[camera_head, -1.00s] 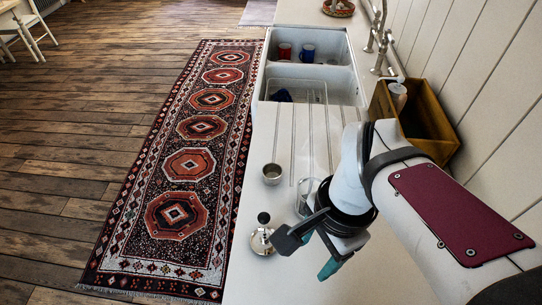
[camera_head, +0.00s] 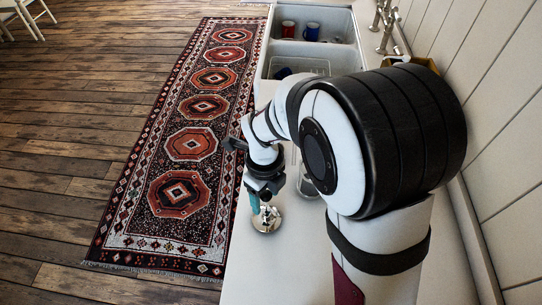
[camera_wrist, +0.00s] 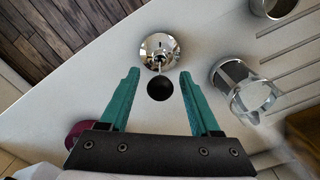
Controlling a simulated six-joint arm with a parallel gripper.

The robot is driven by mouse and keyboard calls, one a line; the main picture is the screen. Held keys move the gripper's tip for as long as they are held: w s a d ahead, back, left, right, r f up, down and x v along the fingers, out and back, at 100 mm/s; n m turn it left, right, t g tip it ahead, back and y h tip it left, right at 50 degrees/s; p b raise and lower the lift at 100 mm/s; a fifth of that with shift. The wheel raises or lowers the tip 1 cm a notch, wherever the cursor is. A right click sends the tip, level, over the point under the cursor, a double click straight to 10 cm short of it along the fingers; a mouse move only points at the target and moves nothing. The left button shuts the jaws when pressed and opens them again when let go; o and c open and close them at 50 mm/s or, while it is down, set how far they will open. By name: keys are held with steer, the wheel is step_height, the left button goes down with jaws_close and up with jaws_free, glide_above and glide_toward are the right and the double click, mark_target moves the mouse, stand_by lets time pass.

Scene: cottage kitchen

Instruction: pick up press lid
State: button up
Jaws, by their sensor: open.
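The press lid is a shiny round metal disc with a rod and a black ball knob. It lies on the white counter, and its disc (camera_head: 267,221) shows just under my gripper (camera_head: 262,207) in the head view. In the wrist view the lid (camera_wrist: 159,50) stands with its black knob (camera_wrist: 160,89) toward the camera, between the two teal fingers of my gripper (camera_wrist: 158,78). The fingers are open and apart from the knob on both sides. In the head view the gripper hides part of the knob and rod.
A clear glass press jug (camera_wrist: 242,90) stands to the right of the lid in the wrist view. A metal cup (camera_wrist: 272,8) is beyond it. The sink (camera_head: 312,48) holds a red mug (camera_head: 288,29) and a blue mug (camera_head: 311,31). The counter edge drops to the floor at the left.

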mark_target(266, 212)
step_height(266, 212, down, 4)
steer(key=shift+r, duration=0.2)
jaws_close()
stand_by(1.3)
